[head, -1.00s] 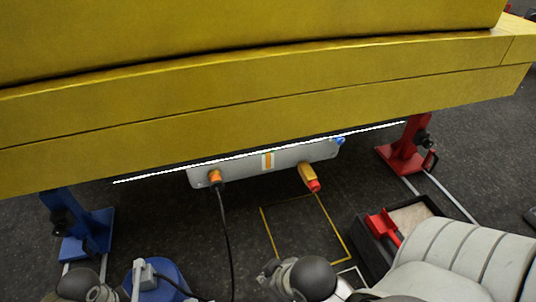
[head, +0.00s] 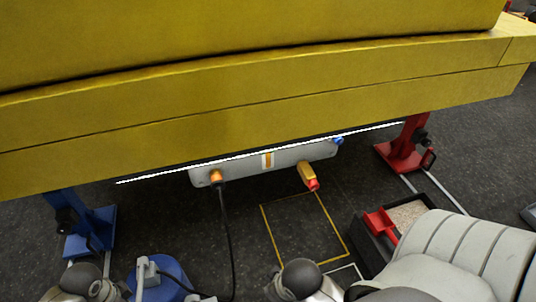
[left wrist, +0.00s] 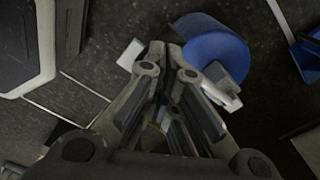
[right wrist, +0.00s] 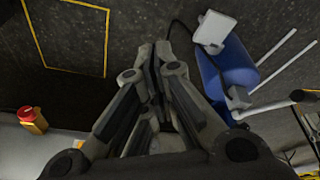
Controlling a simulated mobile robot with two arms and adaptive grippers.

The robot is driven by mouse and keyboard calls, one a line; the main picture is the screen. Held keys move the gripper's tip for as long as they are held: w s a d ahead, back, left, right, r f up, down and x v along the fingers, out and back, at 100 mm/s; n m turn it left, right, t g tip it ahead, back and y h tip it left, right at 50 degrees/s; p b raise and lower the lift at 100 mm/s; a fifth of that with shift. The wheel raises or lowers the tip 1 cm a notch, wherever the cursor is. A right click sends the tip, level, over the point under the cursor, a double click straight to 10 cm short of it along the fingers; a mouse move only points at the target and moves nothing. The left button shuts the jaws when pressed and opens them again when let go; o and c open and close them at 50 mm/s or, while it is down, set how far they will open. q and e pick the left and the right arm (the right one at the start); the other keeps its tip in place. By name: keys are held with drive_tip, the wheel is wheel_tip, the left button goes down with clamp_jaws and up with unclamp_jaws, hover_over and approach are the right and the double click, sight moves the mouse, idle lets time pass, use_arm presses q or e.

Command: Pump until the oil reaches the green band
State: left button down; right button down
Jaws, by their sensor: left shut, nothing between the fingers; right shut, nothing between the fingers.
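The blue pump (head: 168,272) with pale grey fittings stands on the floor at the bottom left of the head view. It also shows in the left wrist view (left wrist: 212,45) and the right wrist view (right wrist: 222,75). A black hose (head: 229,235) runs from it to an orange connector (head: 215,177) on a grey tank (head: 240,168) under the yellow boom. The tank's small gauge (head: 267,160) shows an orange strip; its green band cannot be made out. My left gripper (left wrist: 172,48) is shut and empty beside the pump. My right gripper (right wrist: 156,50) is shut and empty, apart from it.
The yellow boom (head: 260,100) spans overhead on a blue stand (head: 92,230) and a red stand (head: 402,155). A dark tray (head: 372,238) holds a red scoop (head: 380,224). A yellow-outlined floor area (head: 304,228) is clear.

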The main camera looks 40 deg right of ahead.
use_arm(q)
drive_tip(key=shift+r+p, duration=0.5)
drive_tip(key=shift+r, duration=0.05)
drive_tip(key=shift+r+p, duration=0.5)
drive_tip(key=shift+p, duration=0.1)
drive_tip(key=shift+r+p, duration=0.6)
drive_tip(key=shift+p, duration=0.1)
drive_tip(key=shift+r+p, duration=0.45)
drive_tip(key=shift+p, duration=0.05)
use_arm(e)
drive_tip(key=s+f+g, duration=0.1)
drive_tip(key=s+f, duration=0.2)
drive_tip(key=f, duration=1.2)
drive_tip(key=shift+f, duration=0.15)
use_arm(q)
drive_tip(key=shift+d, duration=0.1)
use_arm(e)
drive_tip(key=shift+d, duration=0.1)
